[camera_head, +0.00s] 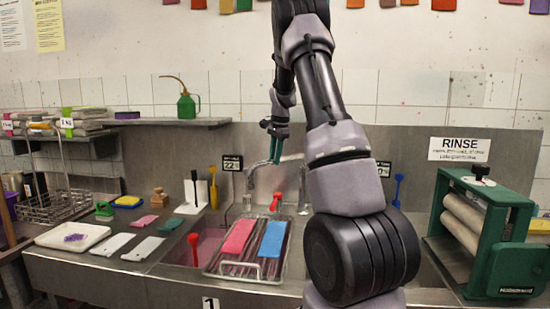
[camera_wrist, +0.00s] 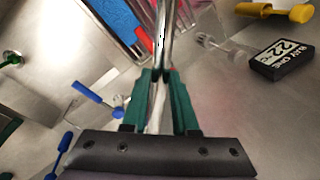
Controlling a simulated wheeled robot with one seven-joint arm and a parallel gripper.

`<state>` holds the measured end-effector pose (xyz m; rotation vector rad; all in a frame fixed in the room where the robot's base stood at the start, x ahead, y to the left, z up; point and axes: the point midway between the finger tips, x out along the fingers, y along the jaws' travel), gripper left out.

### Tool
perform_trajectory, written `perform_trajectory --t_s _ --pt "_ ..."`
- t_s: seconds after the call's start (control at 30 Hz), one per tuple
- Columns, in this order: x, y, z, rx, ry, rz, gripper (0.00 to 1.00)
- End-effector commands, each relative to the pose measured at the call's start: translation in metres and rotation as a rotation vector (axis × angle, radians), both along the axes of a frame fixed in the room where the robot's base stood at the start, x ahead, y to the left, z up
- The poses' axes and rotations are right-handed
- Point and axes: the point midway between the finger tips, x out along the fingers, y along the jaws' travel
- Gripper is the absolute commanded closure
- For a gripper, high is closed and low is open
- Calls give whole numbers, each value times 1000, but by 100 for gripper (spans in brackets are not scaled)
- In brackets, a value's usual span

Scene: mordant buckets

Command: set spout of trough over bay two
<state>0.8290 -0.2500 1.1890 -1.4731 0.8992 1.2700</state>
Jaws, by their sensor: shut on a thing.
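The trough's chrome spout (camera_head: 262,163) rises at the back of the metal sink. My gripper (camera_head: 277,141) is shut on the spout; in the wrist view its green fingers (camera_wrist: 160,95) stand on either side of the chrome tube (camera_wrist: 161,45). The spout's outlet is not clear. My arm also hides much of the right side of the trough.
A wire rack (camera_head: 243,277) with pink (camera_head: 238,237) and blue (camera_head: 273,239) pieces lies across the left basin. A green roller press (camera_head: 478,235) stands at right.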

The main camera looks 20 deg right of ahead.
Motion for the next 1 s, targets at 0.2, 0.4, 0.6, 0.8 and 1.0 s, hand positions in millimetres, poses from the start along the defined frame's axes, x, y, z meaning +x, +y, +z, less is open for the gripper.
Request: perform_trajectory --t_s 0.2,0.4,0.6,0.8,1.0 --pt "0 0 1 0 -1 0 100" --pt "0 0 1 0 -1 0 100" --pt "-2 -1 1 0 -1 12 100" --pt "-14 -5 1 1 -1 82 100" --pt "-35 -17 1 1 -2 222 100"
